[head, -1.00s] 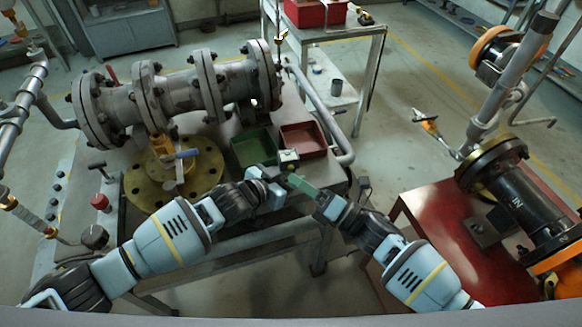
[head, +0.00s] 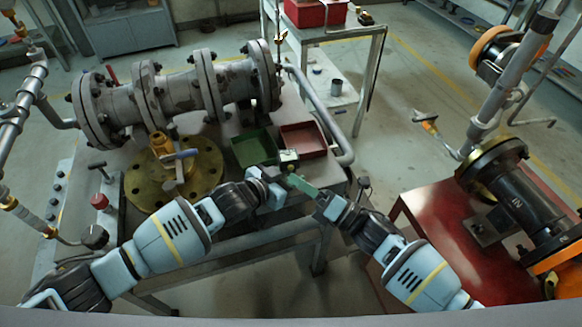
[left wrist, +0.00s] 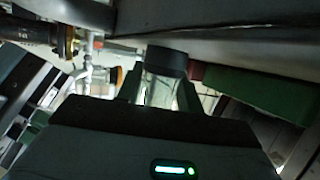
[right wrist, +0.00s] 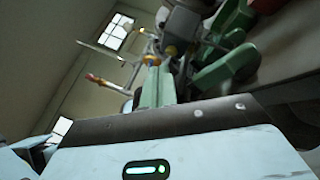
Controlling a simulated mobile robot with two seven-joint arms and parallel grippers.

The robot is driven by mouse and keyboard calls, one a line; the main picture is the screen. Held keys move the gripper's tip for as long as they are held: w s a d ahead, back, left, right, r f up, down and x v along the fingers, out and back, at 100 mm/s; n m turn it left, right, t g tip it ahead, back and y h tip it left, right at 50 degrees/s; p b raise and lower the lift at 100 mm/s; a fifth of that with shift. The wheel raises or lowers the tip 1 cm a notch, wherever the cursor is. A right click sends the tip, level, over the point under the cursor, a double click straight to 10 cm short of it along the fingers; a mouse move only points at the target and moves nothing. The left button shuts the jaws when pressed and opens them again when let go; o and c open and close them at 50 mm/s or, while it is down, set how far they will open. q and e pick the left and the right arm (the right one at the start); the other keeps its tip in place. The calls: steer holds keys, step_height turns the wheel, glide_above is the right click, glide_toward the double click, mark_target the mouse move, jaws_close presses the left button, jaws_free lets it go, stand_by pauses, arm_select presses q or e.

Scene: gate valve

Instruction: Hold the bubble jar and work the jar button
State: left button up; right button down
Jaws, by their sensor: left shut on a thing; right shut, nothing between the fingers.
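The bubble jar (head: 289,157) shows small in the head view, near the front edge of the bench, beside the green and red trays. My left gripper (head: 281,175) is shut on it. In the right wrist view the shut fingers (right wrist: 154,86) point ahead. The jar button cannot be made out.
A green tray (head: 236,152) and a red tray (head: 325,151) lie behind the jar. A large flanged pipe (head: 183,91) and a brass flange (head: 137,190) with a blue-handled valve stand to the left. A red stand (head: 478,267) with a black pipe is at right.

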steer(key=shift+w, duration=0.1)
stand_by(0.4)
steer(key=shift+w+a, duration=0.1)
steer(key=shift+w, duration=0.25)
steer(key=shift+w, duration=0.4)
stand_by(0.8)
steer(key=shift+s, duration=0.85)
steer(key=shift+s, duration=0.1)
steer(key=shift+s+d, duration=0.2)
steer(key=shift+s, duration=0.6)
steer(key=shift+s+d, duration=0.25)
steer(key=shift+s, duration=0.5)
steer(key=shift+s+d, duration=0.2)
steer(key=shift+s, duration=0.6)
arm_select(q)
steer(key=o, duration=1.2)
